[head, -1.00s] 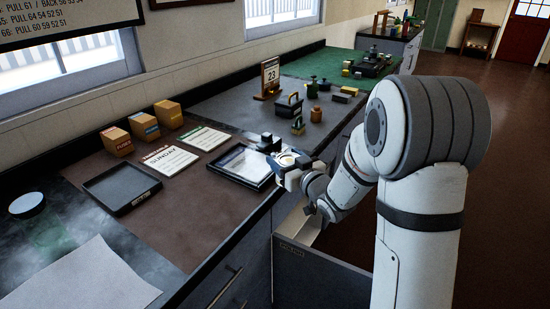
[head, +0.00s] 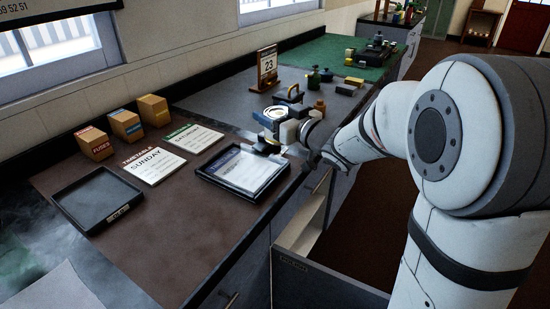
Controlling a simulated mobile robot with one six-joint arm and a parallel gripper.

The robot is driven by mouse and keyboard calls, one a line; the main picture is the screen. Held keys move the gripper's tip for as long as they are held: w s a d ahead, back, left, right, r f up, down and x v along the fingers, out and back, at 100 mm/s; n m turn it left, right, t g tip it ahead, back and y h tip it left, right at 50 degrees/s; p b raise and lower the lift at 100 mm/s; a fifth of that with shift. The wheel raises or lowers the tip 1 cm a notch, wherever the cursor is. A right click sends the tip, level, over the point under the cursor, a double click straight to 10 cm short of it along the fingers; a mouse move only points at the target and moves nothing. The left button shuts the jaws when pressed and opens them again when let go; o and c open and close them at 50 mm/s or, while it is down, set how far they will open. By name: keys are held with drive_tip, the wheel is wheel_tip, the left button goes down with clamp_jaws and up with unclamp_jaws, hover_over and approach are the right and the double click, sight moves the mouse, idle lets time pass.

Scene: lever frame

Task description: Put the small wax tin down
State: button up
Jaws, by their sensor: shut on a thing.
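My gripper (head: 282,131) is over the far edge of the brown mat, just beyond the framed sheet. It is shut on the small wax tin (head: 275,114), which shows as a pale round top at the jaws. The gripper hides most of the tin's side. I cannot tell whether the tin touches the counter below.
A black tray (head: 95,199) labelled at its front lies empty at left. A framed sheet (head: 242,170), two timetable cards (head: 153,165) and several fuse boxes (head: 126,125) sit nearby. Bottles and blocks (head: 314,77) stand beyond. A drawer (head: 305,235) is open below.

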wheel_tip(320, 180, down, 8)
drive_tip(key=shift+f+b, duration=0.2)
drive_tip(key=shift+b, duration=0.35)
drive_tip(key=shift+f+b, duration=0.25)
drive_tip(key=shift+b, duration=0.05)
drive_tip(key=o, duration=1.3)
drive_tip(key=shift+r+p, duration=0.1)
drive_tip(key=shift+p, duration=0.25)
